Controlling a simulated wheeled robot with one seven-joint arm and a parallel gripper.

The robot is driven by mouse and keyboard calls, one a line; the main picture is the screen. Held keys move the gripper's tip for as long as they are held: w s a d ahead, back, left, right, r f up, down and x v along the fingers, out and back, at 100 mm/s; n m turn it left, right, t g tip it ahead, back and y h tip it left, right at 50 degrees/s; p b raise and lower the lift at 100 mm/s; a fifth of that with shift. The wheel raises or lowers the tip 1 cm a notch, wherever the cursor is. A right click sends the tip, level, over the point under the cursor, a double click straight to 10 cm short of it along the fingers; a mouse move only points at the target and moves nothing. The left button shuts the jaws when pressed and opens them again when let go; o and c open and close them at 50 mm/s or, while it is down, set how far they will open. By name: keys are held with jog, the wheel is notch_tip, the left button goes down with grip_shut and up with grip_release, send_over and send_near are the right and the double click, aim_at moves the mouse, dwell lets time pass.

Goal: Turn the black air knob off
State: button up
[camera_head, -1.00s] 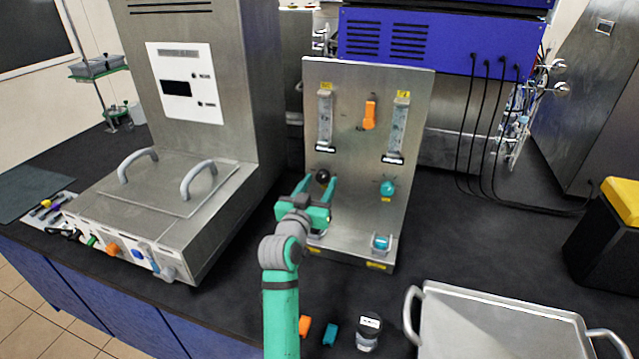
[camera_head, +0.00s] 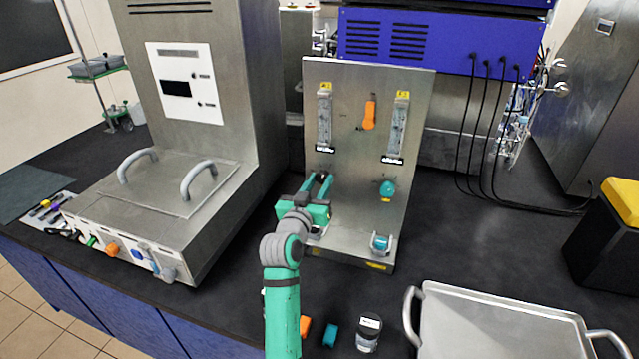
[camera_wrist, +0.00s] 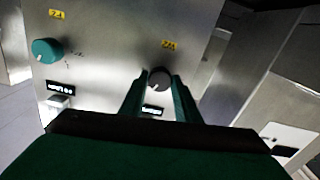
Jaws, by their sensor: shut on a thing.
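The black air knob (camera_wrist: 158,80) sits on the steel flow panel (camera_wrist: 110,30) and shows in the wrist view between my fingertips. My gripper (camera_wrist: 160,88) is shut on it, one finger on each side. In the head view my gripper (camera_head: 318,178) is at the lower left of the upright panel (camera_head: 350,125), and its fingers mostly hide the black knob there. A teal knob (camera_head: 388,189) is to the right on the same panel and also shows at the left in the wrist view (camera_wrist: 46,50).
Two flow meters and an orange lever (camera_head: 369,115) are higher on the panel. A steel unit with handles (camera_head: 160,200) stands to the left. A tray (camera_head: 500,325) lies front right. Small orange and teal pieces and a jar (camera_head: 369,332) are near the front edge.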

jog(key=n, duration=0.5)
jog(key=shift+n, duration=0.4)
jog(key=n, duration=0.2)
jog(key=shift+n, duration=0.4)
jog(key=n, duration=0.3)
jog(key=shift+n, duration=0.3)
jog(key=n, duration=1.1)
jog(key=shift+a, duration=0.1)
jog(key=shift+f, duration=0.1)
jog(key=o, duration=1)
jog(key=shift+o, duration=0.2)
